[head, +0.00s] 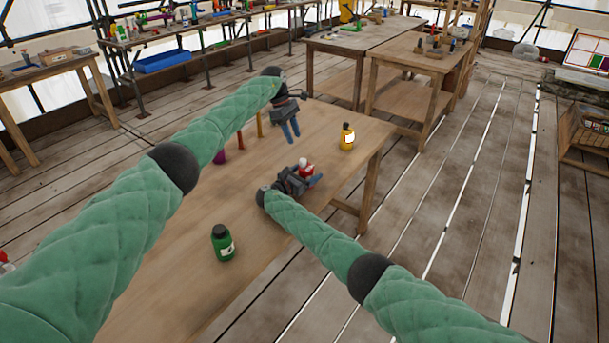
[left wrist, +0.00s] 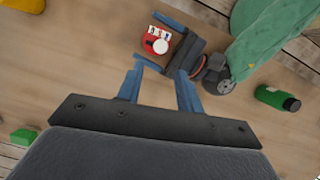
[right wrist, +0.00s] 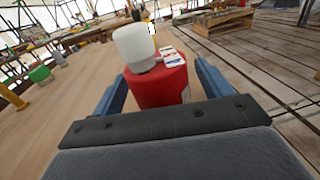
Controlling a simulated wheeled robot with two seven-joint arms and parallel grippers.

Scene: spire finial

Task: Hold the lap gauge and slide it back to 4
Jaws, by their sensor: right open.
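The lap gauge (head: 306,165) is a small red body with a white round knob and a white numbered strip, standing on the wooden table. In the right wrist view the gauge (right wrist: 158,86) is between the fingers of my right gripper (right wrist: 161,72), which is open with gaps at both sides. The digits are too small to read there. My left gripper (head: 291,132) is open and empty, above and behind the gauge in the head view. In the left wrist view the gauge (left wrist: 152,40) lies just beyond my left fingertips (left wrist: 152,64).
A green bottle (head: 222,244) stands at the table's near side and a yellow bottle (head: 347,137) at its right edge. A purple object (head: 219,157) is partly hidden behind my left arm. The wooden table (head: 190,280) is otherwise mostly clear near the gauge.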

